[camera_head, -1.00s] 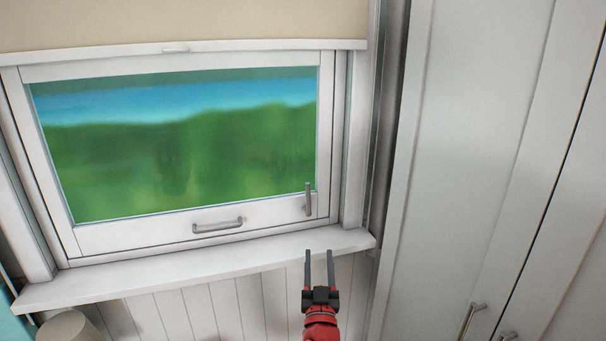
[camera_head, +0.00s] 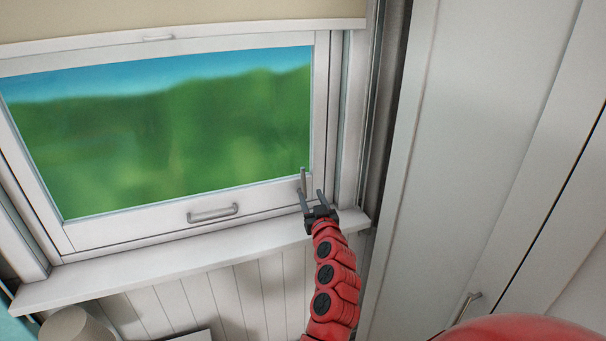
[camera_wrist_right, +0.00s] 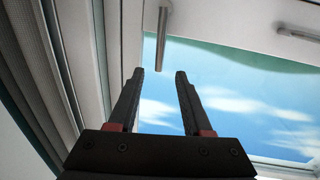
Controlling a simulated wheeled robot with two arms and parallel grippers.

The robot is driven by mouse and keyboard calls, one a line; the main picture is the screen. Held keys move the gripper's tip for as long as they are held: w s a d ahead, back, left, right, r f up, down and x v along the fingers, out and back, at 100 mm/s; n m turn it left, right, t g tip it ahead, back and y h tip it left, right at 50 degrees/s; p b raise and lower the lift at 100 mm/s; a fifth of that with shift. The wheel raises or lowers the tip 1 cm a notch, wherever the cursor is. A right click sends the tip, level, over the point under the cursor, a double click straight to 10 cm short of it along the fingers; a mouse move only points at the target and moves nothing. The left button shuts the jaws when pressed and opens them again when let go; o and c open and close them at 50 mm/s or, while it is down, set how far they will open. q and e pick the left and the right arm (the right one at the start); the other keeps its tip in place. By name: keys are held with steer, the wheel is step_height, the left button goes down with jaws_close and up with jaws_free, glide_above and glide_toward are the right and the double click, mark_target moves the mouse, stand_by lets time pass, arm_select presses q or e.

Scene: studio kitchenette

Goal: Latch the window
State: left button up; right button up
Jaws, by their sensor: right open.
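The window (camera_head: 120,237) has a white frame, and its sash looks closed against it. A grey latch lever (camera_head: 303,180) stands upright at the sash's lower right corner. It also shows in the wrist view (camera_wrist_right: 162,38), where its free end hangs just ahead of the gap between my fingertips. My right gripper (camera_head: 311,194) is open, with its two dark fingers pointing at the lever. In the wrist view my right gripper (camera_wrist_right: 160,74) has nothing between its fingers. Whether a finger touches the lever cannot be told. My left gripper is not in view.
A bar handle (camera_head: 212,214) sits on the bottom rail, left of the lever. The sill (camera_head: 170,262) juts out below the window. A blind (camera_head: 170,15) covers the top. A tall cabinet (camera_head: 480,120) stands close on the right.

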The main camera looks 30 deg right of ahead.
mark_target(304, 178)
steer(key=p+x, duration=0.1)
steer(key=x, duration=0.3)
steer(key=p+x, duration=0.2)
steer(key=x, duration=0.3)
steer(key=shift+w+r, duration=0.2)
steer(key=shift+p+x, duration=0.3)
steer(key=shift+x, duration=0.5)
steer(key=shift+f, duration=0.15)
steer(key=shift+c, duration=0.2)
jaws_close()
stand_by(0.4)
